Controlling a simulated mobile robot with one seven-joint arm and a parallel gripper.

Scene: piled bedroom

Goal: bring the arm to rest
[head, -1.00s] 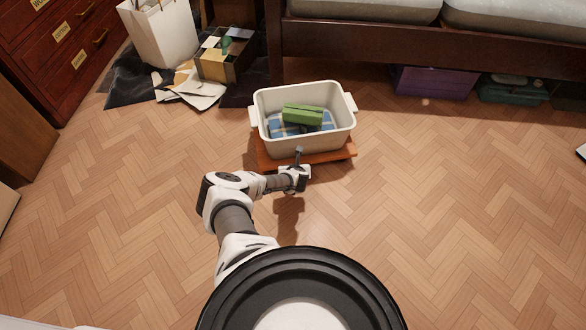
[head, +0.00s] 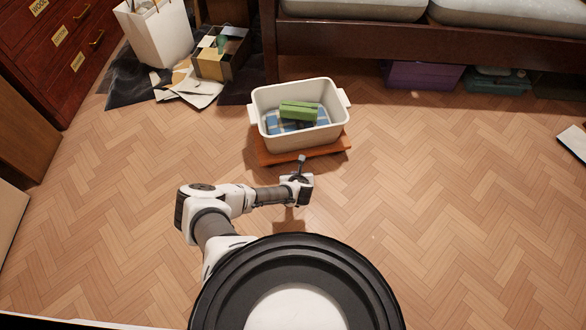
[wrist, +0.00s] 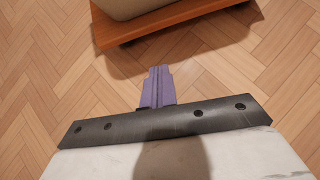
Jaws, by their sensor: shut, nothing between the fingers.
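My gripper (head: 301,160) is in front of a white bin, apart from it, above the bare floor in the head view. In the wrist view my gripper (wrist: 157,72) shows as shut purple-grey fingers with nothing between them, pointing toward the edge of an orange-brown wooden board. My arm is bent, its elbow out to the left.
The white bin (head: 262,97) holds a green block (head: 298,110) on a blue checked cloth (head: 284,127). It stands on the wooden board (head: 330,148). A bed frame (head: 400,45), an open box (head: 222,66) and a white bag (head: 158,40) lie beyond.

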